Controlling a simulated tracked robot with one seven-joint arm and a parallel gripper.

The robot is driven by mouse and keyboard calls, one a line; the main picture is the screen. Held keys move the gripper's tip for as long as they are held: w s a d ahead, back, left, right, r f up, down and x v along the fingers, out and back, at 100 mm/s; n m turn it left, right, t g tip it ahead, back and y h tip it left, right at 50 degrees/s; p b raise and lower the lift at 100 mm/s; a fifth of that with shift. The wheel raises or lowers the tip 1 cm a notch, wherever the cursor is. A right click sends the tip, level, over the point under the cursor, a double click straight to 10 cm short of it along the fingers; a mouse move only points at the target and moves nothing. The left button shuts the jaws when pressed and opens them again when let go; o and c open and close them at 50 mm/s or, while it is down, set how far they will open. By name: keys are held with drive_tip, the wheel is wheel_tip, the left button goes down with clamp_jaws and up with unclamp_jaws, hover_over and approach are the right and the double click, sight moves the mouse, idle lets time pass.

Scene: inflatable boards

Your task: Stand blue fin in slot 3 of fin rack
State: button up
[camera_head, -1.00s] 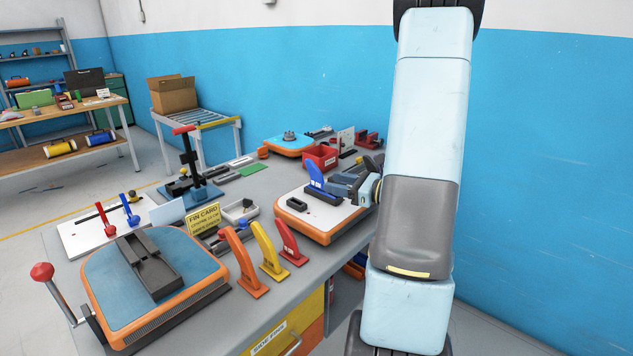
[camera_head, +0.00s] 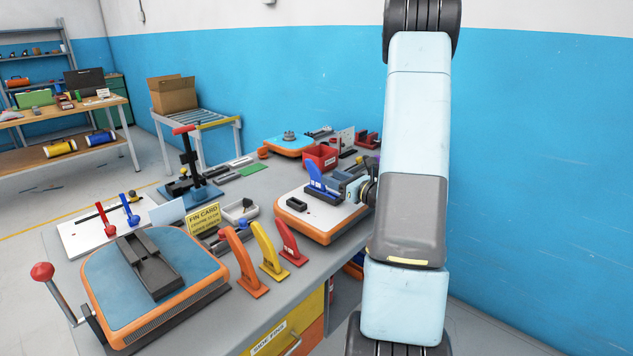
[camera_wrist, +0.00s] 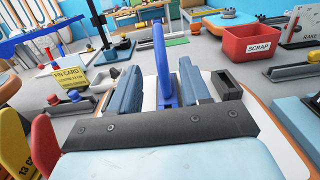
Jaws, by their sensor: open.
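The blue fin (camera_head: 315,174) stands upright on a small white-topped board with an orange rim (camera_head: 322,236). In the wrist view the blue fin (camera_wrist: 160,62) rises between and just beyond the two grey fingers of my gripper (camera_wrist: 160,85). The fingers are open, one on each side of the fin, with a gap visible beside it. In the head view my gripper (camera_head: 340,188) is at the fin's right side, low over the board. The fin's foot is partly hidden by the fingers. I cannot make out numbered rack slots.
Orange (camera_head: 241,262), yellow (camera_head: 269,252) and red (camera_head: 290,243) fins stand along the table's front edge. A yellow fin card (camera_head: 203,219) stands behind them. A red scrap bin (camera_head: 321,157) is behind the board. A blue-topped board with a dark holder (camera_head: 110,290) is at front left.

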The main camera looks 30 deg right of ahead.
sight(320, 172)
drive_tip(key=shift+x, duration=2.7)
drive_tip(key=shift+r, duration=0.15)
clamp_jaws()
